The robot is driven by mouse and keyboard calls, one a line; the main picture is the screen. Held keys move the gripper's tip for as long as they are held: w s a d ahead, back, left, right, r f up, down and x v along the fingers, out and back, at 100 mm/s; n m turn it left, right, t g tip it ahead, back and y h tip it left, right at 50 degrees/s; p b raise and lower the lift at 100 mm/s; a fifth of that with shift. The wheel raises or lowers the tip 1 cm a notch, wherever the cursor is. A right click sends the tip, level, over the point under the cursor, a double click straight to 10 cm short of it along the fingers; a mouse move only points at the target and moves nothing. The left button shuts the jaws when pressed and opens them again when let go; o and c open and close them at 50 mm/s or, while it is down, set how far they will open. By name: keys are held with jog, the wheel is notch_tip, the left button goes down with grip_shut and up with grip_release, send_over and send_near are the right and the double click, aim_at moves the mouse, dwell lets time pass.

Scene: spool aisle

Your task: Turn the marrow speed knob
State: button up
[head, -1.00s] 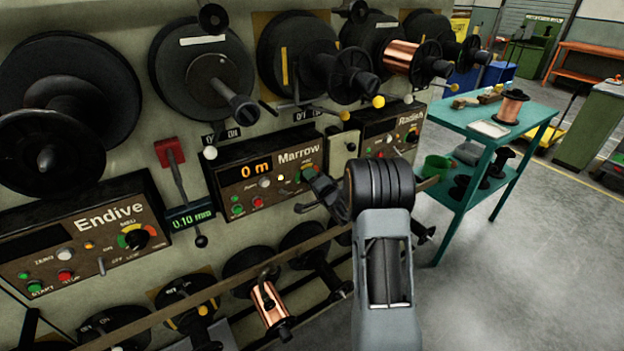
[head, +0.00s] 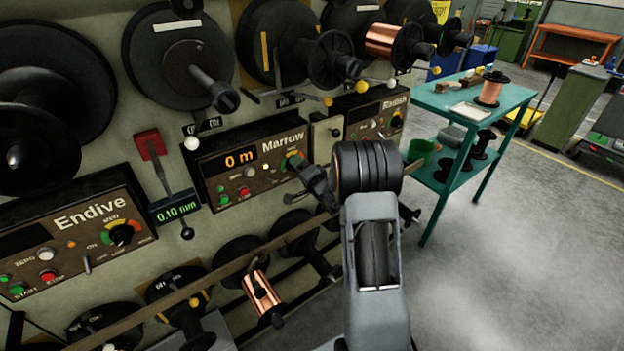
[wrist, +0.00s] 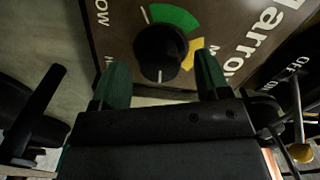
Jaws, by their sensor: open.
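The Marrow panel (head: 225,180) is a dark box on the machine wall with an orange "0 m" display. Its black round knob (wrist: 158,52) has a green and yellow arc around it in the wrist view. In the head view the green of its dial (head: 291,160) shows just by my gripper (head: 304,170), which hides part of it. In the wrist view my gripper (wrist: 162,66) is open, with one green finger on each side of the knob. I cannot tell whether either finger touches it.
The Radish panel (head: 370,113) is to the right. Large spools hang above and smaller ones below a long bar (head: 220,270). A teal table (head: 450,105) stands right; the floor is open.

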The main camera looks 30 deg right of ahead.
jog(key=s+d, duration=0.2)
jog(key=s, duration=1)
jog(key=shift+s, duration=0.15)
jog(key=s+d+f+n+g+h, duration=0.2)
jog(key=d+f+g+h, duration=0.25)
jog(key=f, duration=0.35)
jog(key=s+a+r+n+g+h+p, duration=0.1)
jog(key=s+r+n+g+p, duration=0.15)
jog(key=s+g, duration=0.4)
jog(key=s+a+r+n+g+y+p, duration=0.1)
jog(key=s+a+r+n+p, duration=0.2)
jog(key=s+a+r, duration=0.3)
jog(key=s+a+r+n+g+y+p, duration=0.1)
jog(key=s+a+r+n+p, duration=0.3)
jog(key=a+r, duration=0.8)
notch_tip(320, 180, up, 4)
jog(key=shift+s+a+f+g+y, duration=0.15)
jog(key=shift+s+a+g+y, duration=0.15)
jog(key=shift+s+g, duration=0.45)
